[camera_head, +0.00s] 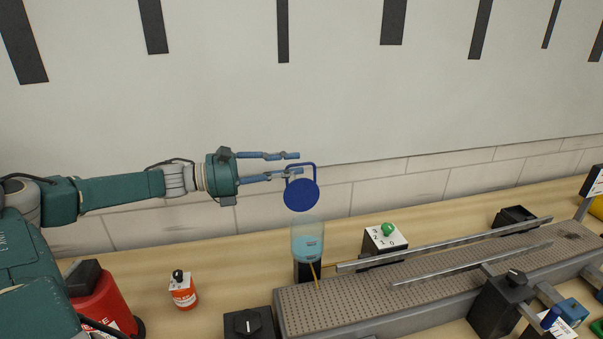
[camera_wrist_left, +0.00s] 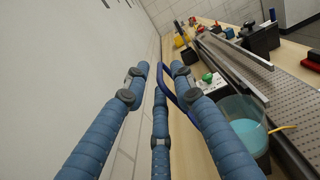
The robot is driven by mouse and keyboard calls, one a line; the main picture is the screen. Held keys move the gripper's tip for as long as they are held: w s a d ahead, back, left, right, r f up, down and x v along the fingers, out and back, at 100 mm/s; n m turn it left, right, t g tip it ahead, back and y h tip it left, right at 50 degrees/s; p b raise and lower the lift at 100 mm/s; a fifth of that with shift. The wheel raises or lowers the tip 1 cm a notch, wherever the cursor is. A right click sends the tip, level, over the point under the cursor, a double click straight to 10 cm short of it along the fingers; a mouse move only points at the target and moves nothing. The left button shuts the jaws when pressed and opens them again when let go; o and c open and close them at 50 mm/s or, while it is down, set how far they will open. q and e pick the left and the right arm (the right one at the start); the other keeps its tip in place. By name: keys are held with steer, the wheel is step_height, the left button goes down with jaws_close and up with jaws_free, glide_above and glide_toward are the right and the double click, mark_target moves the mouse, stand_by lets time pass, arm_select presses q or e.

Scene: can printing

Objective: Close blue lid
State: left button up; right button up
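The blue lid (camera_head: 301,195) is a round disc with a square loop handle. It stands upright, open, above the back of a clear container (camera_head: 307,241) holding teal liquid. My left gripper (camera_head: 300,162) has its fingers spread apart around the height of the lid's handle. In the left wrist view the fingers of my left gripper (camera_wrist_left: 160,78) are apart, and the blue handle (camera_wrist_left: 170,86) shows beside the right finger. Whether they touch is unclear. The container (camera_wrist_left: 243,120) is at the lower right there. My right gripper is not in view.
A grey perforated conveyor (camera_head: 345,305) with metal rails runs right from the container. A white box with a green knob (camera_head: 387,230) stands behind it. A red-orange can (camera_head: 183,291) and a red extinguisher (camera_head: 100,302) stand at left. The wall is close behind.

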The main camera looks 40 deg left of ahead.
arm_select(q)
steer(key=shift+w+d+r, duration=0.15)
steer(key=shift+w+d, duration=0.15)
steer(key=shift+w, duration=0.1)
steer(key=shift+x, duration=1.15)
steer(key=shift+s, duration=0.1)
steer(key=shift+a, duration=0.1)
jaws_close()
